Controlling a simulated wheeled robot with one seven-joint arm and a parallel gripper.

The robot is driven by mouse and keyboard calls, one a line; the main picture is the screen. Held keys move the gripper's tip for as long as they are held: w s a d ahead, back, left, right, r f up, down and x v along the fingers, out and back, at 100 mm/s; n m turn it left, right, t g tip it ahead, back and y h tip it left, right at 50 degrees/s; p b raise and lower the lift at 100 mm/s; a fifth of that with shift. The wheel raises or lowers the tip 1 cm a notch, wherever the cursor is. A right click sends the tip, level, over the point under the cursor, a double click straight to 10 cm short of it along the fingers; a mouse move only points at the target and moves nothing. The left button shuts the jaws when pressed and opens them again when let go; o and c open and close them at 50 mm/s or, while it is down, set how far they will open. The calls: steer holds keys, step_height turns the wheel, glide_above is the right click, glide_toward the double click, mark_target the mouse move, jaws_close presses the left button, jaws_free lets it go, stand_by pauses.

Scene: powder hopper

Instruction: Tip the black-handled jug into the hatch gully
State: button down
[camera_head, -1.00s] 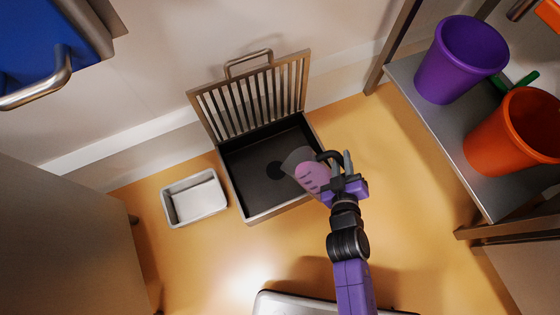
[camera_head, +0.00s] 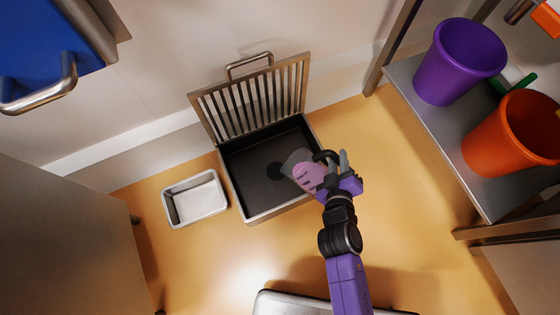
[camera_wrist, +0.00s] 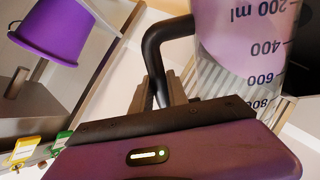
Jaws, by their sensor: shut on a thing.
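The jug (camera_head: 304,173) is clear with a black handle (camera_head: 328,157) and holds pink contents. My gripper (camera_head: 338,168) is shut on the handle and holds the jug over the right side of the gully. The jug is tilted, its mouth toward the left. In the wrist view the jug (camera_wrist: 238,50) shows upside-down volume marks, and its handle (camera_wrist: 155,55) sits between the fingers (camera_wrist: 163,90). The hatch gully (camera_head: 244,160) is a dark square basin with a round drain, its slatted grate (camera_head: 250,100) raised against the wall. I cannot see any stream leaving the jug.
A metal tray (camera_head: 194,198) lies on the floor left of the gully. A shelf (camera_head: 428,105) at right carries a purple bucket (camera_head: 459,60) and an orange bucket (camera_head: 512,130). The floor between the gully and the shelf is clear.

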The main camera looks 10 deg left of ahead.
mark_target(318, 154)
steer(key=shift+w+a+r, duration=0.1)
steer(key=shift+r, duration=0.1)
steer(key=shift+w+a+f+n+g+h+b, duration=0.2)
steer(key=shift+a+f+n+g+h+b, duration=0.1)
steer(key=shift+a+f+n+h, duration=0.25)
steer(key=shift+w+a+f+n+g+h+b, duration=0.2)
steer(key=shift+a+f+n+g+h, duration=0.15)
steer(key=shift+a+f+n, duration=0.35)
stand_by(1.3)
steer(key=shift+w+a+n+g+h, duration=0.15)
steer(key=shift+w+a+n+h, duration=0.1)
steer(key=shift+a, duration=0.45)
steer(key=shift+w+a+n+g+h, duration=0.1)
steer(key=shift+w+a+n+h, duration=0.15)
steer(key=shift+a, duration=0.45)
steer(key=shift+w+a+f+n+h, duration=0.15)
steer(key=shift+a+n+h, duration=0.1)
steer(key=shift+a, duration=0.2)
steer(key=shift+w+a+f+n+h, duration=0.1)
steer(key=shift+a+n+h, duration=0.15)
steer(key=shift+a, duration=0.2)
stand_by(0.4)
